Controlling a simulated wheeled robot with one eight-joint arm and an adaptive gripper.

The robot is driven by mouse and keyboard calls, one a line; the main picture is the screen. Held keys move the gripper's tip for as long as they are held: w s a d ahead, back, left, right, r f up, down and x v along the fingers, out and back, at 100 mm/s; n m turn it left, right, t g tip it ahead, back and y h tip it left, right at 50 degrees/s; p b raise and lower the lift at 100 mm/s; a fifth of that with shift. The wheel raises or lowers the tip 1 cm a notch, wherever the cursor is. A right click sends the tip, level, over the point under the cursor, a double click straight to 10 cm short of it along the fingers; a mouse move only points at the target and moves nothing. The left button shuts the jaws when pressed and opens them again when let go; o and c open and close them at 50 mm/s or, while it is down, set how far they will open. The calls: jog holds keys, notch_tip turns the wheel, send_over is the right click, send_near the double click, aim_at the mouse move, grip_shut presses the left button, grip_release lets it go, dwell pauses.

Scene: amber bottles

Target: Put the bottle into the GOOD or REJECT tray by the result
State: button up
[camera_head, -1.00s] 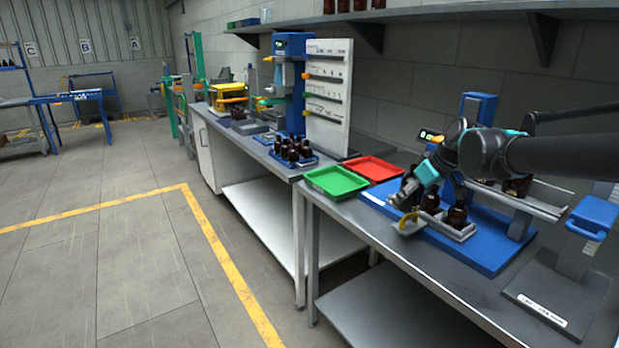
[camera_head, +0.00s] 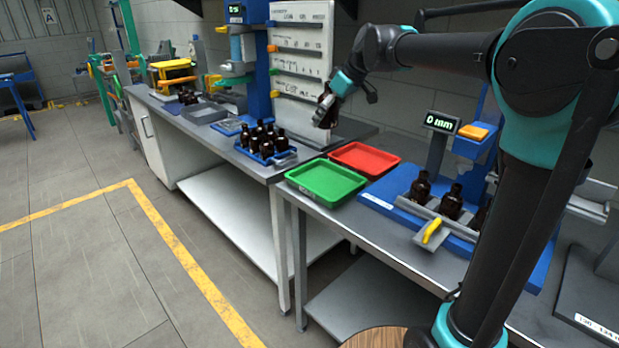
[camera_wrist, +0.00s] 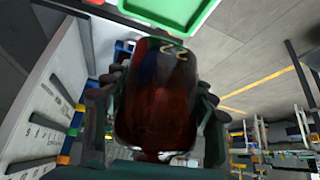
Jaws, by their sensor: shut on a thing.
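My gripper (camera_head: 327,103) is shut on a dark amber bottle (camera_wrist: 158,100), which fills the middle of the wrist view between the fingers. In the head view the gripper and bottle are up in the air in front of the white board, above the tables. The green tray (camera_head: 327,181) and the red tray (camera_head: 364,158) lie side by side on the near table, below and apart from the held bottle. Both look empty. A display (camera_head: 440,123) on the blue station reads what looks like "0 mm".
A blue tray (camera_head: 266,153) with several bottles stands on the far table. The white board (camera_head: 302,60) rises behind my gripper.

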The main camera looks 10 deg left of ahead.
aim_at(317, 181)
notch_tip(317, 181, down, 20)
jog(key=shift+a+r, duration=0.1)
dwell(0.5)
jog(key=o, duration=1.4)
jog(key=shift+c, duration=0.2)
jog(key=v, duration=1.2)
